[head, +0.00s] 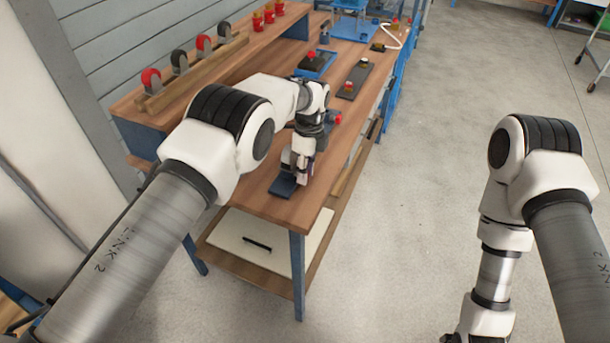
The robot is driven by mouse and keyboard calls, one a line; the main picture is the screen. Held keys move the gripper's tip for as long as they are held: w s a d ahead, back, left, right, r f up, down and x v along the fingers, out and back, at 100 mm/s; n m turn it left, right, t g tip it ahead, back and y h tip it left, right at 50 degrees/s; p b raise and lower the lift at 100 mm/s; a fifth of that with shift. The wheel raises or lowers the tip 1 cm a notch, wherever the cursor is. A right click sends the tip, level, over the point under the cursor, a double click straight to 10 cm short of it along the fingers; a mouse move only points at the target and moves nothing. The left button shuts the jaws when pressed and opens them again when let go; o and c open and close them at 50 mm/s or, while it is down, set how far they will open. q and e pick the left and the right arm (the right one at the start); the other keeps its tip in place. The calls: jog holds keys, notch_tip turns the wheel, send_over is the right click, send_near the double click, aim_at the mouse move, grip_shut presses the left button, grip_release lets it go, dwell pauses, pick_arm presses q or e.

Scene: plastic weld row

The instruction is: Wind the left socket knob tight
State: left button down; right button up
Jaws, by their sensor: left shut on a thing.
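My left gripper (302,168) points down at the near end of the wooden bench and is shut on the left socket knob. The knob is almost wholly hidden by the fingers. A dark blue base block (283,187) shows under and beside the fingertips, flat on the bench top. How far the knob is turned cannot be seen. My right arm hangs at the right over the floor, and its gripper is below the picture's edge.
The wooden bench (262,205) runs away to the back. Behind my left gripper is a red-topped part (338,118) on a dark base. Farther back are a dark plate (356,78) and a blue tray (326,70). A raised shelf with a caster rack (190,75) is at left.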

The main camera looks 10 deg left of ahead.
pick_arm(q)
jog(key=c, duration=0.9)
grip_release()
jog(key=shift+f, duration=0.1)
jog(key=shift+o, duration=0.2)
notch_tip(320, 180, up, 12)
jog(key=w, duration=0.1)
jog(key=shift+w+d, duration=0.25)
jog(key=shift+w, duration=0.15)
jog(key=shift+f, duration=0.1)
